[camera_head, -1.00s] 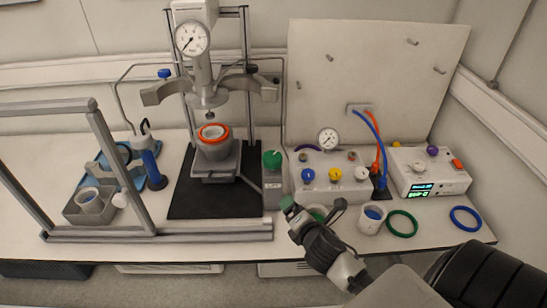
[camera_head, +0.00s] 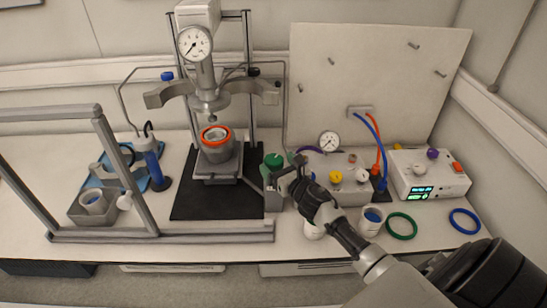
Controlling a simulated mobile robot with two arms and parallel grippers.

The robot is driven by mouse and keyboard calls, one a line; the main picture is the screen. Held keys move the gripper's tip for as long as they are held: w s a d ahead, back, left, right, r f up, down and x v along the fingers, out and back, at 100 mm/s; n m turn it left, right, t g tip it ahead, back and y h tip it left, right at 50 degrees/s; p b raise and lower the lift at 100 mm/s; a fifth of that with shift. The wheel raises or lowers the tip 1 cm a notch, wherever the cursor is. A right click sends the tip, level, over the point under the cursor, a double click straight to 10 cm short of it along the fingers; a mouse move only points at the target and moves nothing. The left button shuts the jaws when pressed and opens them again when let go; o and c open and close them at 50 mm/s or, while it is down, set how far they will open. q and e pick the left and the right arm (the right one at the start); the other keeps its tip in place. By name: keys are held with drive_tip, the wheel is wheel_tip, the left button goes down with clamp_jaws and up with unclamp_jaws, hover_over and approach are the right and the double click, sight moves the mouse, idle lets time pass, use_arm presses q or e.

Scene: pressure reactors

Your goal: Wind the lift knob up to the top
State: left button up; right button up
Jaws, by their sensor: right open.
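The green knob (camera_head: 273,160), which looks like the lift knob, sits on top of a grey box (camera_head: 273,194) at the right of the reactor stand. The lift platform (camera_head: 217,167) carries a grey vessel (camera_head: 217,149) with an orange ring (camera_head: 215,133) at its mouth. The vessel stands below the reactor head (camera_head: 208,101), with a gap between them. My right gripper (camera_head: 284,174) is open just to the right of the green knob and a little lower in the picture. I cannot tell whether it touches the box. My left gripper is out of view.
A control box with a yellow knob (camera_head: 336,177) and gauge (camera_head: 329,141) stands behind my right arm. White pots (camera_head: 372,218), a green ring (camera_head: 401,226) and a blue ring (camera_head: 465,221) lie right. A grey frame (camera_head: 120,176) stands left. The black mat (camera_head: 190,205) has bare room.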

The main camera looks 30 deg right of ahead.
drive_tip(key=shift+w, duration=1.45)
drive_tip(key=c, duration=0.9)
